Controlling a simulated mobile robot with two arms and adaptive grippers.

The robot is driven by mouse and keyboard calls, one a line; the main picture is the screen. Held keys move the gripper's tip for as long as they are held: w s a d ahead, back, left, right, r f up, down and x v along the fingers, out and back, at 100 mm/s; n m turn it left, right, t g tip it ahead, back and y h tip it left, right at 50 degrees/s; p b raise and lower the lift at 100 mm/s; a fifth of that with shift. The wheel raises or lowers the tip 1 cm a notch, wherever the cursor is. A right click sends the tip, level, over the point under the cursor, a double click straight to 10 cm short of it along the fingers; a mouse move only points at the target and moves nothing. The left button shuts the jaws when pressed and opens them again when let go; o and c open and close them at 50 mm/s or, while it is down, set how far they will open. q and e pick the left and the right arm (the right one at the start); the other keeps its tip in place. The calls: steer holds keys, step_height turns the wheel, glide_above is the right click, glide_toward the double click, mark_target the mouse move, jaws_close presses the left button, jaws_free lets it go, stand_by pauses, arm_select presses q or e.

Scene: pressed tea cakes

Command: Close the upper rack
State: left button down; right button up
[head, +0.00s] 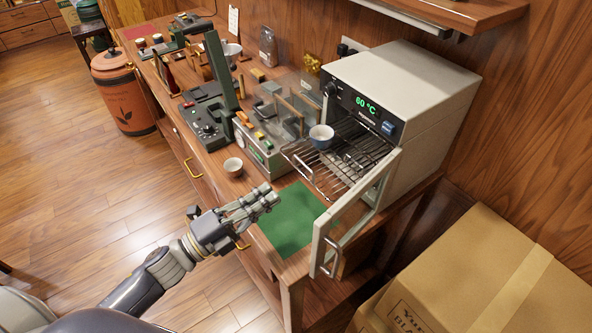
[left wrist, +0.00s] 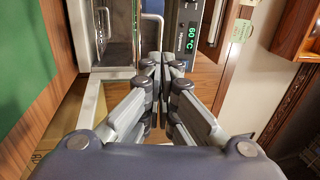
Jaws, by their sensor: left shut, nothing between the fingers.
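A wire rack (head: 332,172) sticks out of the open front of a cream drying oven (head: 405,95). More wire bars show inside, and I cannot clearly separate the upper rack from any rack below. The oven door (head: 345,215) is swung open toward the front. My left gripper (head: 274,194) is shut and empty, over the table's front part, apart from the rack and to its left. In the left wrist view its closed fingers (left wrist: 162,64) point toward the oven, whose display (left wrist: 193,38) shows there. My right gripper is not in view.
A green mat (head: 288,222) lies below the gripper. A small white cup (head: 233,166) stands on the table to the left. A grey device (head: 258,148) and clear boxes stand left of the rack. Cardboard boxes (head: 500,270) stand at right front, near the open door.

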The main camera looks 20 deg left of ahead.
arm_select(q)
steer(key=p+x, duration=0.2)
steer(key=x, duration=0.4)
steer(key=shift+w+d+r+p, duration=0.2)
steer(key=shift+w+p, duration=0.05)
steer(key=shift+p, duration=0.15)
steer(key=shift+w+d, duration=0.45)
steer(key=shift+w, duration=0.05)
steer(key=shift+w, duration=0.1)
steer(key=b, duration=0.5)
glide_toward(353, 150)
steer(key=x, duration=0.3)
steer(key=r+x, duration=0.1)
steer(key=x, duration=0.3)
steer(key=r+x, duration=0.1)
steer(key=x, duration=0.2)
steer(key=shift+d+r, duration=0.1)
steer(key=shift+r, duration=0.25)
steer(key=shift+r, duration=0.1)
